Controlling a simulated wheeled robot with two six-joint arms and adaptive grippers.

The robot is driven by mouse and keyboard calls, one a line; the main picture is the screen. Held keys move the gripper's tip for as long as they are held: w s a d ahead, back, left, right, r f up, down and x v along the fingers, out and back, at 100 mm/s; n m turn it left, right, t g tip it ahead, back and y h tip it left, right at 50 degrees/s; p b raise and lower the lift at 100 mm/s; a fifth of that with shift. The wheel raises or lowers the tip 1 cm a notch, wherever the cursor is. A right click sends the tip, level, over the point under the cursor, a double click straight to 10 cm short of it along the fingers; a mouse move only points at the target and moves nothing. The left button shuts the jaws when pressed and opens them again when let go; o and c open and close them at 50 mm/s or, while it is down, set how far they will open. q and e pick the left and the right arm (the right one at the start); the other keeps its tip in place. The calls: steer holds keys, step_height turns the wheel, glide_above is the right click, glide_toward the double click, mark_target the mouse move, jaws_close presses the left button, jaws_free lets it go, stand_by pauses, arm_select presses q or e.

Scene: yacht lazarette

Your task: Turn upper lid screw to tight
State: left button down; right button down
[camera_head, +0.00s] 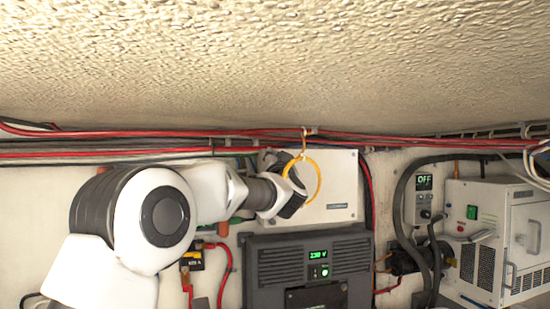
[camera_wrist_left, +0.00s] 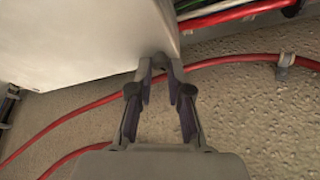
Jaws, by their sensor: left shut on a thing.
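The white box with the flat lid (camera_head: 335,190) is on the back wall in the head view. Its white face (camera_wrist_left: 85,45) fills the upper left of the left wrist view. My left gripper (camera_head: 292,196) is in front of the box's left part and hides some of it. In the left wrist view the fingertips of my left gripper (camera_wrist_left: 160,68) are close together at the box's corner, shut on a small grey screw head (camera_wrist_left: 159,60). The fingers hide most of the screw, and its slot angle cannot be told. My right gripper is not in view.
A yellow ring (camera_head: 319,180) hangs by the box, close to my left gripper. Red and dark cables (camera_head: 220,134) run above the box. A dark unit with a green display (camera_head: 310,262) is below it. A white-grey cabinet (camera_head: 490,230) stands at right.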

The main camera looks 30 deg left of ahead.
arm_select(q)
steer(key=shift+a+r+m+t+h, duration=0.15)
steer(key=shift+m+h, duration=0.5)
steer(key=shift+m, duration=0.65)
steer(key=shift+d+r+m+t+h, duration=0.1)
steer(key=shift+m+t+h, duration=0.15)
steer(key=shift+m+h, duration=0.75)
steer(key=shift+f+m+y, duration=0.1)
steer(key=shift+m+y, duration=0.25)
steer(key=shift+m, duration=0.15)
steer(key=c, duration=1.2)
jaws_free()
steer(key=shift+a, duration=0.1)
steer(key=shift+o, duration=0.5)
steer(key=shift+w+a+f, duration=0.1)
steer(key=shift+a+f, duration=0.1)
steer(key=shift+a, duration=0.05)
steer(key=v, duration=0.7)
steer(key=shift+d, duration=0.1)
